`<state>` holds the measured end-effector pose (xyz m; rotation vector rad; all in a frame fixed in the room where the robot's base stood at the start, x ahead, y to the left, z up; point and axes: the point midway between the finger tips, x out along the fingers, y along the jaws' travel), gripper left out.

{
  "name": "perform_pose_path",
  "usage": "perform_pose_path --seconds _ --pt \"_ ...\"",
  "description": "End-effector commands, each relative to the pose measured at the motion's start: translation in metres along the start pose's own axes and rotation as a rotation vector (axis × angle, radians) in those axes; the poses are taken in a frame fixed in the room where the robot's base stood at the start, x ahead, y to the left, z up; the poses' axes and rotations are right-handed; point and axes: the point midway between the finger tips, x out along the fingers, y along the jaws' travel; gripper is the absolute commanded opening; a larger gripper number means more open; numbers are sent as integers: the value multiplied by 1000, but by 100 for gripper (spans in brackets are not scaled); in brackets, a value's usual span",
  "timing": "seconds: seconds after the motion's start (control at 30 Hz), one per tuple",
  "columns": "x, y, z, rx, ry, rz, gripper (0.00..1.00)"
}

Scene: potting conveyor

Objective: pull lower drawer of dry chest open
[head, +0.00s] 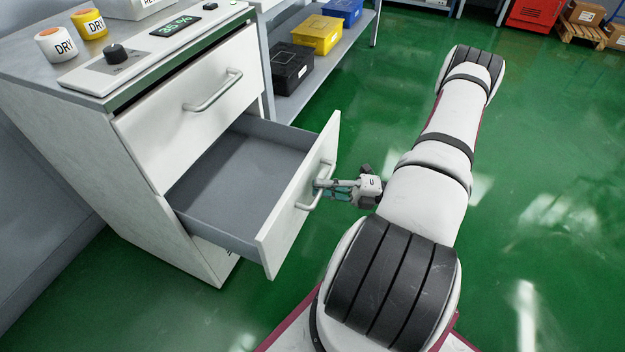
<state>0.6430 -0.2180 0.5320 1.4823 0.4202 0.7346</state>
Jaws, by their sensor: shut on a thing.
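The dry chest (60,135) is a pale cabinet at the left with two drawers showing. Its upper drawer (190,110) is closed and has a bar handle (213,91). The lower drawer (238,175) stands pulled well out, and its grey inside looks empty. My gripper (321,189) is shut on the lower drawer's handle (315,195), at the drawer front's outer face. The fingertips are small in view and partly overlap the handle.
On the chest top are two containers marked DRY (56,44), a black knob (118,54) and a display (176,31). A shelf behind holds black (291,67), yellow (317,35) and blue bins (343,10). Green floor (550,200) is clear at right.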

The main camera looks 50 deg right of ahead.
Motion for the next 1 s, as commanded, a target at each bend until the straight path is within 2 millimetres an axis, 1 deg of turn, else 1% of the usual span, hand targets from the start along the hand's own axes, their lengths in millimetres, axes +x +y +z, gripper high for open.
perform_pose_path --seconds 0.1,0.2,0.53,0.57,0.6,0.87,1.0 --pt "-8 1 -3 2 -1 -1 0" --pt "-10 2 -4 1 0 0 0" --pt "-10 2 -4 2 -1 -1 0" --pt "-10 2 -4 2 -1 -1 17" --pt "-10 2 -4 2 -1 -1 20" --pt "-10 2 -4 0 0 -1 20" --pt "-17 2 -4 0 -2 -2 20"
